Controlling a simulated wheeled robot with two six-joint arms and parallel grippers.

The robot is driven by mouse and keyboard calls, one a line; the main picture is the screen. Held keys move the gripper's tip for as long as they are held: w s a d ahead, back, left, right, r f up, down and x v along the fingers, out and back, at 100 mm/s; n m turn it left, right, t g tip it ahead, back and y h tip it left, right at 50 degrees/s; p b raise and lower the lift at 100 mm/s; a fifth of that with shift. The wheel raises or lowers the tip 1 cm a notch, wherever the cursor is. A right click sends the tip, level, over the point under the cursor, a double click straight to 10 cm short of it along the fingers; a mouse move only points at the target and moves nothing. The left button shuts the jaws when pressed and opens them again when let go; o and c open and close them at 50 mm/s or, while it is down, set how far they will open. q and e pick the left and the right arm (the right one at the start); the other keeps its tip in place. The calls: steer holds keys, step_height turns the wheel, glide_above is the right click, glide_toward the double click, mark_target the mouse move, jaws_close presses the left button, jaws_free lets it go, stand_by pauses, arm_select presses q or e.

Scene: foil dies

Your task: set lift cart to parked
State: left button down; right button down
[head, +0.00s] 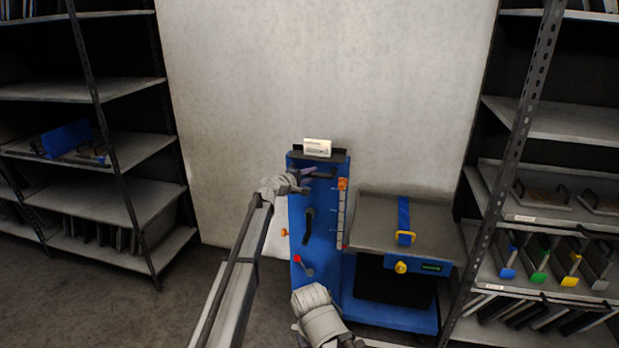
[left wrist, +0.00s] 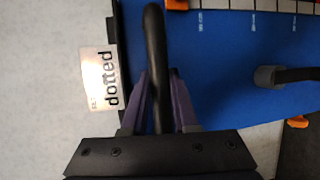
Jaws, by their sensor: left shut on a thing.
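The lift cart has an upright blue panel (head: 326,225) and a grey platform (head: 375,232) with a blue base (head: 400,318). My left gripper (head: 307,176) is at the panel's top. In the left wrist view its purple fingers (left wrist: 160,95) are shut around a black bar handle (left wrist: 153,28). A black crank (head: 308,228) sits mid-panel. Lower down is a small lever with a red knob (head: 297,259). An orange pointer (head: 342,184) stands near the top of the scale. A blue strap (head: 404,214) with a yellow buckle crosses the platform.
Shelving racks stand left (head: 115,150) and right (head: 560,122). A pale wall is close behind. Open floor lies at the lower left.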

arm_select(q)
steer(key=shift+w, duration=0.2)
steer(key=c, duration=0.7)
jaws_free()
steer(key=p+v, duration=0.1)
steer(key=v, duration=0.6)
steer(key=shift+s+a, duration=0.2)
steer(key=shift+s, duration=0.1)
